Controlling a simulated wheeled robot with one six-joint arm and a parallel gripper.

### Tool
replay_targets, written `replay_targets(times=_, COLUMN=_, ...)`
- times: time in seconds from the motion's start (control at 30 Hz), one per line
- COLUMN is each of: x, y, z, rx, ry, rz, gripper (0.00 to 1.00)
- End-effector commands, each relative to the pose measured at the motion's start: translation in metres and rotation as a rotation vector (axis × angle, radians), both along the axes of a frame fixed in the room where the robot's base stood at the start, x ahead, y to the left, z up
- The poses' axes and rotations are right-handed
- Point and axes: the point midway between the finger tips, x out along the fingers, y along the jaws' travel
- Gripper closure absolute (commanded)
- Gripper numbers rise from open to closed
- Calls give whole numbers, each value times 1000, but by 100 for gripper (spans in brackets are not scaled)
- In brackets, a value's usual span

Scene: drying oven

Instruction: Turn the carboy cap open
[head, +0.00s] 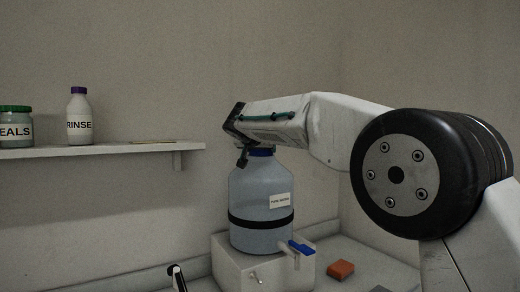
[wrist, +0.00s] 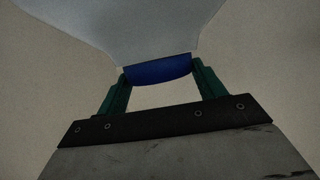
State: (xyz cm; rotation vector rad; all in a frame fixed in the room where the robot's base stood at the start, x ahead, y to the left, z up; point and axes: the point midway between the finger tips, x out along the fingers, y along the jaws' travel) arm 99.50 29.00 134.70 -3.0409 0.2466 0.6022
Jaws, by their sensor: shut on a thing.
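The carboy (head: 258,190) is a translucent bluish bottle with a dark band, a white label and a blue-handled tap (head: 299,247) near its base. It stands upright on a white block (head: 238,270). Its blue cap (head: 261,152) sits on the neck, partly hidden by my gripper in the head view. In the wrist view, the blue cap (wrist: 158,70) lies between the green fingers of my gripper (wrist: 160,78), one finger at each side. My gripper is shut on the cap. The carboy's shoulder (wrist: 150,30) fills the top of the wrist view.
A wall shelf (head: 120,150) at left holds a white RINSE bottle (head: 79,118) and a green-lidded jar (head: 15,127). An orange block (head: 341,270) lies on the counter right of the white block. A dark-tipped metal fixture (head: 177,278) stands at the lower left.

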Motion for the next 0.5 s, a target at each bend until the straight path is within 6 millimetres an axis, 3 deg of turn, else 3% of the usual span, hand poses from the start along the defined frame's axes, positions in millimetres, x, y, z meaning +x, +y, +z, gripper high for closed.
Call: replay_targets(times=0.5, x=0, y=1, z=-4, rx=-2, ry=8, rz=-46, gripper=54)
